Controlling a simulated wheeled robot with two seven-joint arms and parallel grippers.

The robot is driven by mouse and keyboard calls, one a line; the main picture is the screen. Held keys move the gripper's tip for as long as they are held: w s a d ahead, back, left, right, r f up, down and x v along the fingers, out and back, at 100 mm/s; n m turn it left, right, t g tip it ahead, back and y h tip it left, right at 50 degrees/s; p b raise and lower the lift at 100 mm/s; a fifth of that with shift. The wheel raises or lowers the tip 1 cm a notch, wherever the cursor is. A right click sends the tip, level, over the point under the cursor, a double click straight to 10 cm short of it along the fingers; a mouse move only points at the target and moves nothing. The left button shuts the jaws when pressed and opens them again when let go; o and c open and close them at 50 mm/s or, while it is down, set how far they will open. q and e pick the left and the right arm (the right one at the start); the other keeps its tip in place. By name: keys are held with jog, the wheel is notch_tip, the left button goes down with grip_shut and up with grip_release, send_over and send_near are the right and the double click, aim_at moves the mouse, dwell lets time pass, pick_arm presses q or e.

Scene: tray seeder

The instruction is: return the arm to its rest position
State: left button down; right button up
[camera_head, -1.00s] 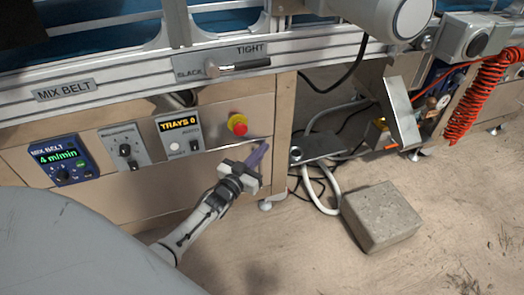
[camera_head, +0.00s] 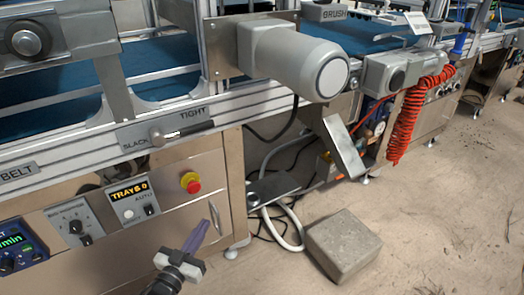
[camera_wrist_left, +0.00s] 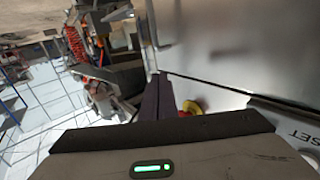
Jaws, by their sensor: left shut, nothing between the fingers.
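My left gripper (camera_head: 197,237) shows at the bottom of the head view, with purple fingers pointing up and to the right. Its fingers are shut with nothing between them. It is in front of the machine's lower cabinet panel, below the red emergency button (camera_head: 190,182) and apart from it. In the left wrist view the shut fingers (camera_wrist_left: 158,98) are in the middle, with a metal panel to their right. My right gripper is not in view.
The tray counter panel (camera_head: 132,198) and a knob panel (camera_head: 75,226) are on the cabinet front. The slack/tight lever (camera_head: 183,132) is above. A concrete block (camera_head: 343,246) lies on the floor to the right, near loose cables. Open floor is at right.

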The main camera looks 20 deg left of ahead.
pick_arm(q)
jog(key=shift+d, duration=0.1)
